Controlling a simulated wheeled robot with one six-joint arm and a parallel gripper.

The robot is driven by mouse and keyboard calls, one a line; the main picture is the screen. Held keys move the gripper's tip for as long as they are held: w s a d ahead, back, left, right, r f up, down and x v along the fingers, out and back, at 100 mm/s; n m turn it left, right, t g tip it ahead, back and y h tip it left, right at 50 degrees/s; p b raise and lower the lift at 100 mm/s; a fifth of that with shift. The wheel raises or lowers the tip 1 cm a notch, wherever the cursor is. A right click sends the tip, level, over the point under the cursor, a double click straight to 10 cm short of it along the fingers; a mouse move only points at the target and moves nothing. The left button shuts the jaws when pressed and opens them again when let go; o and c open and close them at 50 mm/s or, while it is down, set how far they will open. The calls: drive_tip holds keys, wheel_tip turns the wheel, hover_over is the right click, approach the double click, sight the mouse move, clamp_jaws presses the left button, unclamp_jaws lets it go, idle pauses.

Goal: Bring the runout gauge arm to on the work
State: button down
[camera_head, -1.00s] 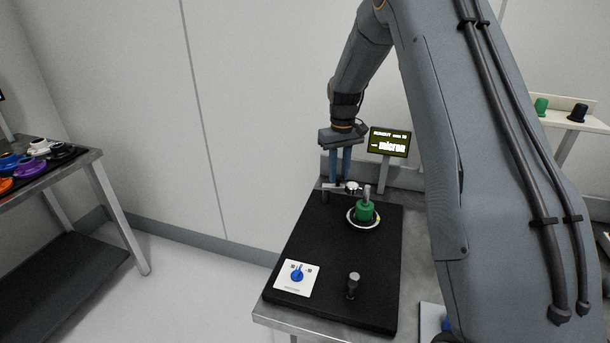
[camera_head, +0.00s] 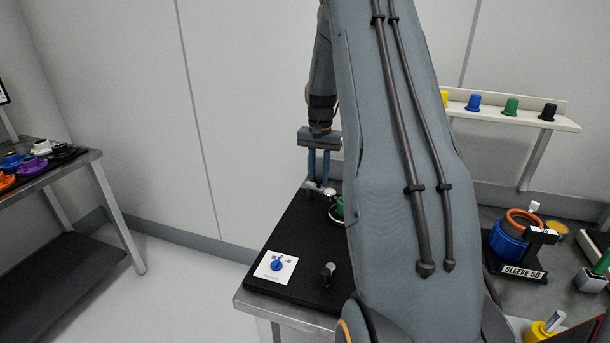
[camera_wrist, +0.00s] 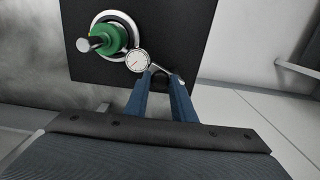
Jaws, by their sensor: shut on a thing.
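The runout gauge arm is a thin light bar with a round white dial (camera_wrist: 138,60), low over the black plate (camera_wrist: 180,30). In the head view the dial (camera_head: 331,191) shows just right of my fingertips. My gripper (camera_head: 317,184) points down and is shut on the bar; the wrist view also shows its blue fingers (camera_wrist: 162,78) there. The work is a green part (camera_wrist: 108,40) with a metal pin, seated in a pale ring. The dial lies beside the green part, over the ring's edge; I cannot tell whether they touch. In the head view my arm hides most of the work.
A blue knob on a white panel (camera_head: 276,265) and a short dark post (camera_head: 328,272) stand at the plate's front. At right are a blue sleeve holder (camera_head: 508,238) and a shelf of coloured caps (camera_head: 520,119). A side table (camera_head: 70,165) stands left; floor between is clear.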

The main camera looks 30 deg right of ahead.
sight(319, 178)
drive_tip(key=shift+w+r, duration=0.1)
drive_tip(key=shift+r, duration=0.05)
idle(0.3)
drive_tip(key=c, duration=1.5)
unclamp_jaws()
drive_tip(key=shift+r+b, duration=1.15)
drive_tip(key=shift+r, duration=2.7)
drive_tip(key=s+a+f+n, duration=0.2)
drive_tip(key=s+a+n, duration=0.35)
drive_tip(key=a, duration=0.75)
drive_tip(key=s+a+f+n, duration=0.2)
drive_tip(key=s+a, duration=0.6)
drive_tip(key=a, duration=0.5)
drive_tip(key=s+a+f+n, duration=0.1)
drive_tip(key=s+a, duration=0.1)
drive_tip(key=s, duration=0.1)
drive_tip(key=s+a+f+n, duration=0.1)
drive_tip(key=s, duration=0.2)
drive_tip(key=s+a+n+t, duration=0.1)
drive_tip(key=s+a, duration=0.1)
drive_tip(key=s, duration=0.1)
drive_tip(key=shift+s+a+f, duration=0.25)
drive_tip(key=shift+a+f, duration=0.1)
drive_tip(key=shift+f, duration=0.05)
